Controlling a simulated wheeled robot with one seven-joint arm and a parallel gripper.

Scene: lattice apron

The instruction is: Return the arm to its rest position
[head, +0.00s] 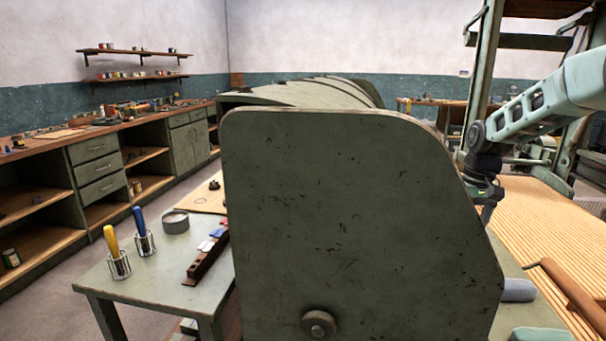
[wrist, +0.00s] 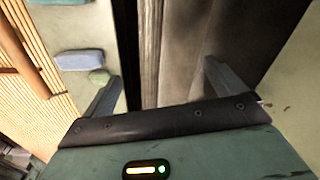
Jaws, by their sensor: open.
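My arm (head: 545,100) reaches in from the right in the head view. My gripper (head: 486,205) hangs from it, pointing down by the right edge of a big green side panel (head: 350,200); its lower part is hard to make out there. In the wrist view my gripper (wrist: 161,78) is open, its two fingers wide apart with nothing between them. Beyond the fingers are a dark vertical strip and a brown-grey surface (wrist: 185,50).
A green side table (head: 150,290) holds a yellow-handled tool (head: 111,240), a blue-handled tool (head: 139,220), a round tin (head: 175,222) and a brown rack (head: 208,258). A workbench (head: 100,185) lines the left wall.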

